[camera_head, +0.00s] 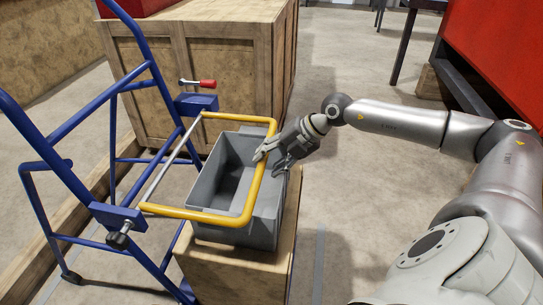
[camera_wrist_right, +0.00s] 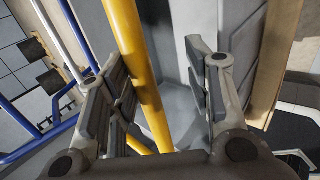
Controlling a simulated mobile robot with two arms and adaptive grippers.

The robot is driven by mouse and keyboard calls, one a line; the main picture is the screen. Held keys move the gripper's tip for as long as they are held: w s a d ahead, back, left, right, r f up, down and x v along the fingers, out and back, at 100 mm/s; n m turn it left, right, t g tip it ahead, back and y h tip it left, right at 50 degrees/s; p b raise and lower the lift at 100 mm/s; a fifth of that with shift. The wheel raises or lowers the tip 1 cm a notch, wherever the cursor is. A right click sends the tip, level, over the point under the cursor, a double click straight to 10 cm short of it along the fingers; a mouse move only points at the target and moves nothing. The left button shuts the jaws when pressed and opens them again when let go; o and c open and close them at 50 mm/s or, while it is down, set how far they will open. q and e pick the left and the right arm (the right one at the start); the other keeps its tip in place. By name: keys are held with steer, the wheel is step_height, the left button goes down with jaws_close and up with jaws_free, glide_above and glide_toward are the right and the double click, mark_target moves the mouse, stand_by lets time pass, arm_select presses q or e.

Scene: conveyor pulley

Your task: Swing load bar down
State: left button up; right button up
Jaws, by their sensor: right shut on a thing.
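The load bar (camera_head: 190,213) is a yellow U-shaped bar joined to a blue tube frame (camera_head: 98,102). It lies roughly level over an open grey bin (camera_head: 265,217). In the right wrist view the bar (camera_wrist_right: 135,62) passes between the two fingers, nearer the left finger. The left gripper is not in view.
The bin stands on a wooden block (camera_head: 235,275). A large wooden crate (camera_head: 205,80) stands behind it. A red-handled clamp (camera_head: 207,84) and a black knob (camera_head: 118,240) sit by the frame. Clear floor (camera_head: 345,215) lies right of the bin; a red body (camera_head: 505,50) is at the upper right.

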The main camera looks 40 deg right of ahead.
steer(key=shift+s+f, duration=0.2)
steer(key=v, duration=1.2)
steer(key=shift+w+r, duration=0.2)
